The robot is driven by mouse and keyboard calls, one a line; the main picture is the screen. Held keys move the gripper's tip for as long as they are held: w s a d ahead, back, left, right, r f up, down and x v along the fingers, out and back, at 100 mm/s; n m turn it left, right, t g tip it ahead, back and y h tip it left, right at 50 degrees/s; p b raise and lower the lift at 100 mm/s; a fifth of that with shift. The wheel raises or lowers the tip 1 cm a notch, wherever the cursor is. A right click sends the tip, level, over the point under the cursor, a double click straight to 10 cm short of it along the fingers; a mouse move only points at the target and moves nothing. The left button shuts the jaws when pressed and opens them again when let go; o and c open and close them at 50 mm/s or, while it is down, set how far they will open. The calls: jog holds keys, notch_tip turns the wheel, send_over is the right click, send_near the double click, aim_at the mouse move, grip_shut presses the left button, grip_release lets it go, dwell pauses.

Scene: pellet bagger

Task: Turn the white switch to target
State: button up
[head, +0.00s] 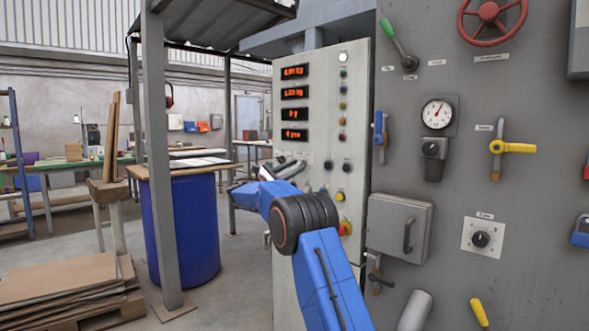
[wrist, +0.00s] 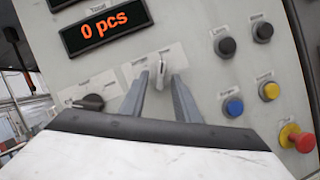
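The white switch (wrist: 160,72) is a small light knob on a white label plate on the control panel, below the "0 pcs" display. In the wrist view its handle stands nearly upright. My gripper (wrist: 159,85) is open, with one grey finger on each side of the switch. A gap shows on both sides; I cannot tell how far the fingers reach over the knob. In the head view my gripper reaches the lower left of the light grey cabinet (head: 310,102), and the white switch cannot be made out there.
A black rotary switch (wrist: 93,102) sits left of the fingers. Blue (wrist: 233,107), black and yellow buttons and a red emergency stop (wrist: 300,139) lie to the right. The head view shows a blue barrel (head: 190,230) and post left of my arm.

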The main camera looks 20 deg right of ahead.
jog(key=shift+d, duration=0.2)
grip_shut()
jog(key=shift+n, duration=0.5)
jog(key=n+t+y, duration=0.1)
jog(key=n+t, duration=0.1)
jog(key=n, duration=0.3)
jog(key=s+n+t+y, duration=0.1)
jog(key=n+t, duration=0.2)
jog(key=n, duration=0.2)
jog(key=n+t+y, duration=0.1)
jog(key=n+t, duration=0.2)
jog(key=n, duration=0.3)
jog(key=shift+s+d, duration=0.15)
jog(key=shift+d, duration=0.05)
jog(key=shift+n+t, duration=0.3)
jog(key=shift+n, duration=0.1)
